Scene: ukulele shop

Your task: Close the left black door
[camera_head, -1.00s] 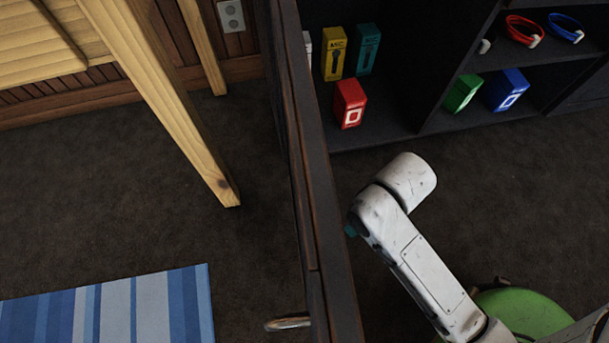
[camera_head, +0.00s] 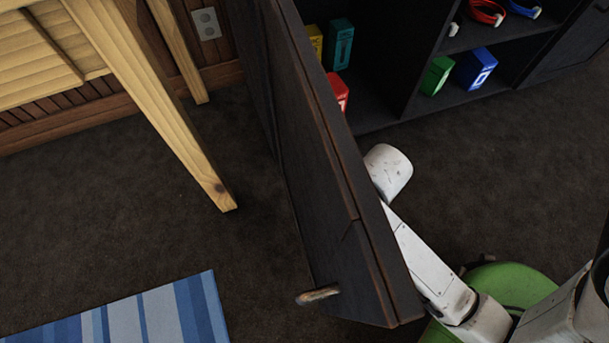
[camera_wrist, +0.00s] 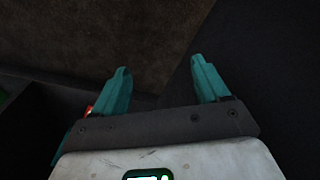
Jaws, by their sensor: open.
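The left black door (camera_head: 325,205) stands open in the head view, jutting from the black cabinet (camera_head: 385,112) toward the front. Its outer face is to the left, with a metal handle (camera_head: 318,294) near its free end. My arm is on the right, inner side of the door, which covers part of it. My gripper is hidden in the head view. In the wrist view my gripper (camera_wrist: 161,66) is open and empty, its teal fingers apart. A dark flat surface, perhaps the door, lies right of it; whether they touch I cannot tell.
The cabinet holds a teal box (camera_head: 340,44), a red box (camera_head: 338,93), a green box (camera_head: 437,76) and a blue box (camera_head: 476,68). A wooden leg (camera_head: 185,150) stands left of the door. A striped rug (camera_head: 135,315) lies front left. Carpet between is clear.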

